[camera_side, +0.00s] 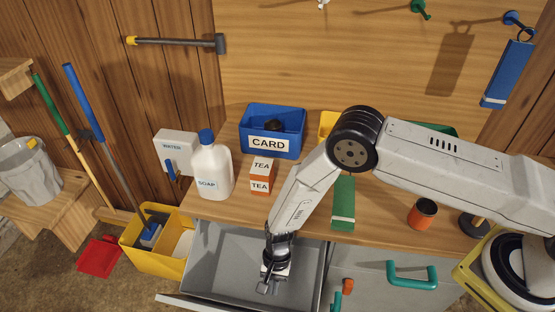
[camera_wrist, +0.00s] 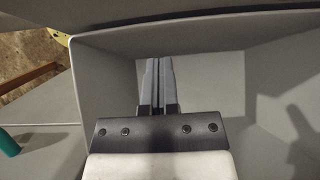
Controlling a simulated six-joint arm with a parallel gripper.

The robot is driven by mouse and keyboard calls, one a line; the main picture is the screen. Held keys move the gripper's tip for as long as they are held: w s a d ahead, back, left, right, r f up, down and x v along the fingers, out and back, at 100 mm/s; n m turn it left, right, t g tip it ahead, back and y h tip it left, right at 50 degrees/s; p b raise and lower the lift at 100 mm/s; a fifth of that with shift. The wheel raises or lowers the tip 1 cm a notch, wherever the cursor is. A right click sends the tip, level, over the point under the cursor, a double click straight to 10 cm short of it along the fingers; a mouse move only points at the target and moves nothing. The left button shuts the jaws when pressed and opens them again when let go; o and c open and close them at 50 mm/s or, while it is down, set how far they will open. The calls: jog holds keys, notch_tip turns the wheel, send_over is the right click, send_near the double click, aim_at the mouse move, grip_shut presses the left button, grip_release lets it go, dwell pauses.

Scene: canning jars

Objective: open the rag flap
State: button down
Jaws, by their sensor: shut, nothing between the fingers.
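No part in view carries a readable rag label, so I cannot tell which panel is the rag flap. A grey open compartment (camera_side: 222,250) stands out from the bench front, and its walls fill much of the wrist view (camera_wrist: 222,85). My gripper (camera_side: 268,287) points down over or inside this compartment. In the wrist view its fingers (camera_wrist: 158,62) are together with nothing between them. To the right is a grey front panel (camera_side: 370,268) with a green handle (camera_side: 413,275). The compartment's front is partly cut off at the bottom of the side view.
On the bench stand a soap jug (camera_side: 212,172), a blue card bin (camera_side: 273,132), tea boxes (camera_side: 261,175), a green block (camera_side: 343,204) and an orange cup (camera_side: 422,213). A yellow bin (camera_side: 150,262) is left of the compartment. An orange knob (camera_side: 348,286) is right of it.

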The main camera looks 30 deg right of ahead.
jog(key=shift+s+a+f, duration=1.1)
jog(key=shift+s+f, duration=0.05)
jog(key=shift+f, duration=0.1)
jog(key=shift+s+a+f, duration=0.2)
jog(key=shift+s+a, duration=0.2)
jog(key=shift+a, duration=0.05)
jog(key=s+a+f+t+h, duration=0.1)
jog(key=s+a+f, duration=0.1)
jog(key=s+a, duration=0.2)
jog(key=shift+s+a+f, duration=0.3)
jog(key=shift+w+d+r, duration=0.1)
jog(key=shift+w+d+r, duration=1.15)
jog(key=shift+w+d, duration=0.1)
jog(key=v, duration=0.9)
